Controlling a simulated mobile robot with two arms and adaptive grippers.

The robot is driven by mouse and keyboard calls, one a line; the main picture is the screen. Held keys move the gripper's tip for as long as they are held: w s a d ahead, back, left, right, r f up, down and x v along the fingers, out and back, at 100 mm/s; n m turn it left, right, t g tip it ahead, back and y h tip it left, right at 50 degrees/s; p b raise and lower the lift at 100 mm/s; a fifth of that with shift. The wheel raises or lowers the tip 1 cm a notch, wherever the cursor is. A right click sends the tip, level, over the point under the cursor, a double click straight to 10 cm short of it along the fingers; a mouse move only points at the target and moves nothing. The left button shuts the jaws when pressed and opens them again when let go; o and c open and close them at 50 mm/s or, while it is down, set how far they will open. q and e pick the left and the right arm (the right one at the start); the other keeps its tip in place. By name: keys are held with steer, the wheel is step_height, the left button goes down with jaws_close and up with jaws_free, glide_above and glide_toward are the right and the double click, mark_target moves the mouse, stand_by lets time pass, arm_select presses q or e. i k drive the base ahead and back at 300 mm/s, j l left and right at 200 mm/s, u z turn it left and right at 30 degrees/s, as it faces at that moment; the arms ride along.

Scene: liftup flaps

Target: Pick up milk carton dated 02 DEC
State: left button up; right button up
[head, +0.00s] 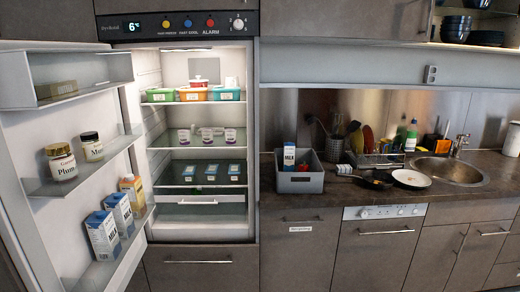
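The fridge is open. Two blue-and-white milk cartons stand on the lower shelf of its door: the nearer carton (103,236) and the one behind it (119,212). Another blue-and-white milk carton (289,157) stands upright in the grey bin (300,184) on the counter. A yellowish carton (132,191) stands behind the two in the door. The dates on the cartons are too small to read. Neither gripper is in view.
The open fridge door (28,150) reaches out at left. Jars (62,162) stand on its middle shelf. Small tubs fill the fridge shelves. The counter (440,192) holds a dish rack, a pan, a white plate (411,178) and a sink (449,171).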

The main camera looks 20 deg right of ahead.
mark_target(289, 148)
steer(key=i+l+z, duration=0.1)
steer(key=i, duration=0.4)
steer(key=i+l+z, duration=0.15)
steer(key=i, duration=0.4)
